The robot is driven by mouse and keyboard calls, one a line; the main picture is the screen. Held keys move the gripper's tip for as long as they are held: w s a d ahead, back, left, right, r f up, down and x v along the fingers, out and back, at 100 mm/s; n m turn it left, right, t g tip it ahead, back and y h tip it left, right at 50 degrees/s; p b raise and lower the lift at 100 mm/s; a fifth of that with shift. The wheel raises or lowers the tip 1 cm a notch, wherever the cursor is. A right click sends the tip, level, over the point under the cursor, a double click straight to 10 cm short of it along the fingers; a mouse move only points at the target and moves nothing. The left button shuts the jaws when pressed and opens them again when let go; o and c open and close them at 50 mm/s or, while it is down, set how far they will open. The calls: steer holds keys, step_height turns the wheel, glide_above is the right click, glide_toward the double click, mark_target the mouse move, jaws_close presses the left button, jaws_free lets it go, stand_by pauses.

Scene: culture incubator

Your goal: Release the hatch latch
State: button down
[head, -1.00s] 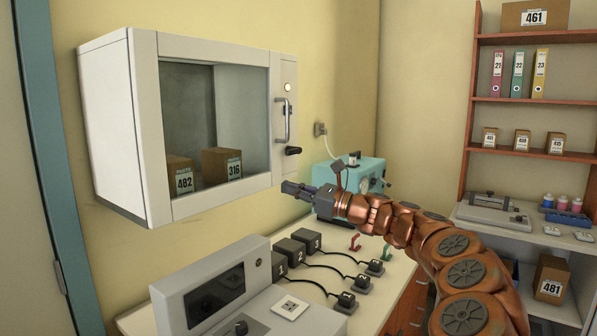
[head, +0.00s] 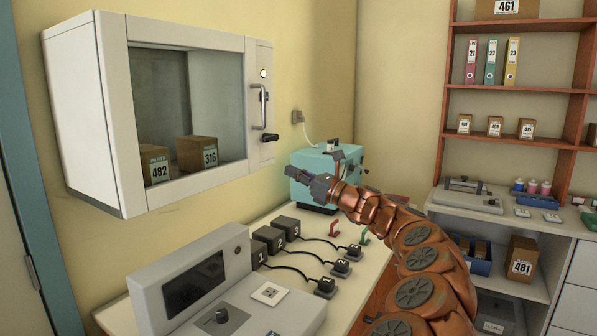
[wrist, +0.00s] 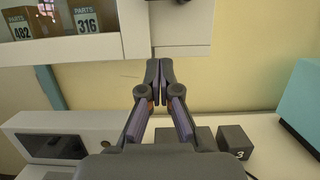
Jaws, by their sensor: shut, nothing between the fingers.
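The white wall-mounted incubator cabinet (head: 88,120) has a glass hatch (head: 190,105) that looks shut, with boxes 482 and 316 behind it. On the strip at the right of the hatch are a lit round lamp (head: 263,73), a metal bar handle (head: 264,107) and a small dark latch knob (head: 269,138). My gripper (head: 290,170) is below and to the right of the latch, apart from it. In the wrist view my gripper (wrist: 160,68) has its fingertips together and empty, under the cabinet's lower edge (wrist: 182,45). A dark bit of the latch may show at that view's top edge.
A teal machine (head: 318,165) stands on the counter right behind my gripper. Below are several numbered dark blocks (head: 285,228) with cables and a grey console (head: 190,285). A shelf unit (head: 447,100) stands at the right. The wall under the cabinet is clear.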

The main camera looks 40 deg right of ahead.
mark_target(266, 138)
steer(key=w+a+r+p, duration=0.1)
steer(key=w+a+r, duration=0.1)
steer(key=w+r, duration=0.3)
steer(key=shift+w+r+p, duration=0.25)
steer(key=shift+w+p, duration=0.15)
steer(key=shift+w, duration=0.05)
steer(key=shift+a+r+m+p, duration=0.15)
steer(key=shift+m+p, duration=0.15)
steer(key=shift+p, duration=0.35)
